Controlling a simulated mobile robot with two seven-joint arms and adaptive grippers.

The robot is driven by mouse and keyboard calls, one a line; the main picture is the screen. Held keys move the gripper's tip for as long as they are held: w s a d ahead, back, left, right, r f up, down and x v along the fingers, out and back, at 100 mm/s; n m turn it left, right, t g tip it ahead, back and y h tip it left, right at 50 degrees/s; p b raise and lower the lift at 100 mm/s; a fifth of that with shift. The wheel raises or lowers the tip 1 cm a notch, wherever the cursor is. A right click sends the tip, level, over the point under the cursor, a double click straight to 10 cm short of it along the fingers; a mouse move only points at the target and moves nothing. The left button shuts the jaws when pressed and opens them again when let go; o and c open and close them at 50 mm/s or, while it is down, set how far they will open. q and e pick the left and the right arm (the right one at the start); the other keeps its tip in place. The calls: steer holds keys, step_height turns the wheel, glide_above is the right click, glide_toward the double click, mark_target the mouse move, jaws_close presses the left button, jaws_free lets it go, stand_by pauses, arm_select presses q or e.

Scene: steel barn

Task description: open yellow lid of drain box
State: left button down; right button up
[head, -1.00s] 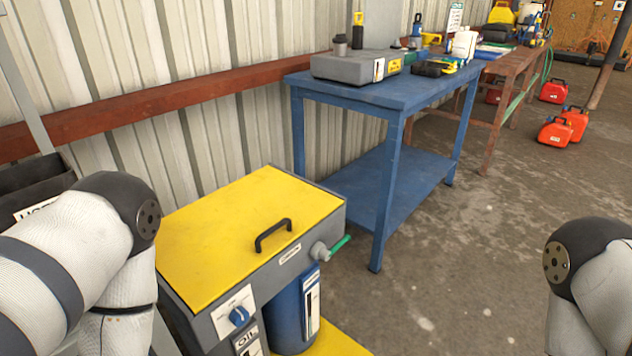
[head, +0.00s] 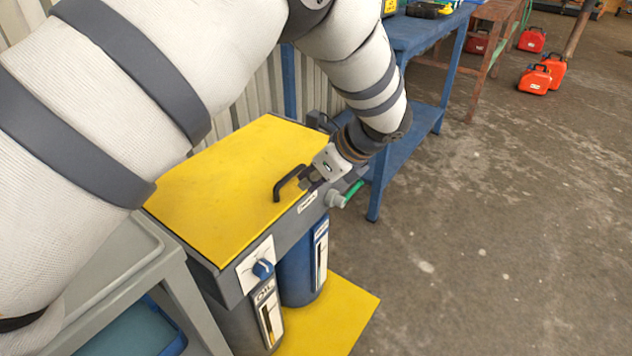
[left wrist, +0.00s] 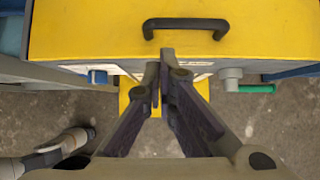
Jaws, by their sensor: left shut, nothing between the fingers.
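The drain box (head: 228,262) is grey with a flat yellow lid (head: 225,185), which is down. A black bar handle (head: 288,182) stands near the lid's front edge. In the left wrist view the handle (left wrist: 186,24) runs across the top of the lid (left wrist: 90,30). My left gripper (head: 306,182) is at the front edge of the box, right beside the handle in the head view. In the left wrist view its fingers (left wrist: 163,75) are together and empty, just below the handle and apart from it in the picture. My right gripper is not in view.
A green-handled valve (head: 345,195) sticks out at the box's front right. A blue dial (head: 263,269) is on the front. A blue table (head: 425,120) stands behind. A grey cart (head: 110,265) is at the left.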

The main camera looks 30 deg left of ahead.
mark_target(287, 199)
arm_select(q)
steer(key=x, duration=0.6)
steer(key=shift+a+f, duration=0.2)
steer(key=shift+f, duration=0.1)
steer(key=shift+r, duration=0.1)
